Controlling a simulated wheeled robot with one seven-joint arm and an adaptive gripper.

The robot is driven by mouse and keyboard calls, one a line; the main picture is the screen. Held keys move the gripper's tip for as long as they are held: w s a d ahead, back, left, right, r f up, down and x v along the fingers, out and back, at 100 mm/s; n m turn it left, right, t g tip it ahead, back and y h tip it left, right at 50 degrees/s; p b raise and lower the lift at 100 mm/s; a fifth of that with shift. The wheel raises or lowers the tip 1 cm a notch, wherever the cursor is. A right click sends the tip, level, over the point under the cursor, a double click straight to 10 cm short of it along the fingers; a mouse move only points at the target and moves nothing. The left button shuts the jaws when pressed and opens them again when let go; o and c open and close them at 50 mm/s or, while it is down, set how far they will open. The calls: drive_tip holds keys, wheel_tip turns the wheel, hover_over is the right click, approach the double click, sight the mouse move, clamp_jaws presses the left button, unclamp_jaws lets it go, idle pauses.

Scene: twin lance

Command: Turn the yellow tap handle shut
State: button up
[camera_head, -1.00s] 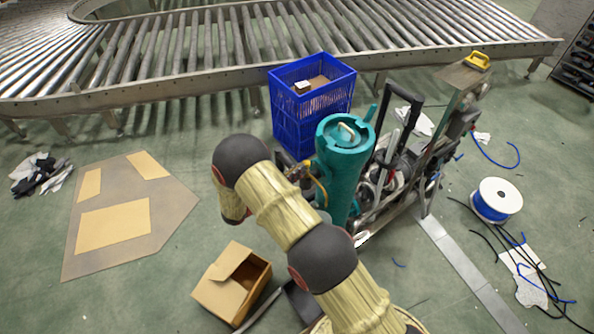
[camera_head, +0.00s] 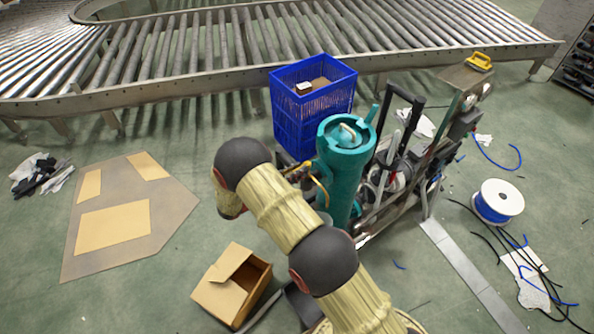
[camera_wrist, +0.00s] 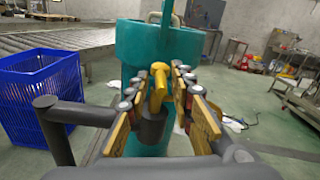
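The yellow tap handle (camera_wrist: 158,78) stands in front of the teal cylinder (camera_wrist: 130,45) in the wrist view. A dark grey round part (camera_wrist: 152,130) sits just below it. My gripper (camera_wrist: 156,95) is open, with one finger on each side of the handle. I see a gap at the left finger; whether the right finger touches the handle I cannot tell. In the head view the teal cylinder (camera_head: 345,170) stands upright on a cart, right of my arm. The handle cannot be made out clearly there, and my gripper is mostly hidden by my arm.
A blue crate (camera_head: 300,110) stands behind the cylinder and shows at left in the wrist view (camera_wrist: 20,105). A roller conveyor (camera_head: 200,50) runs across the back. An open cardboard box (camera_head: 222,300) lies at the front. A cable spool (camera_head: 500,196) and loose cables lie right.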

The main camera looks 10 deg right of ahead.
drive_tip(key=shift+o, duration=0.3)
drive_tip(key=v, duration=1.2)
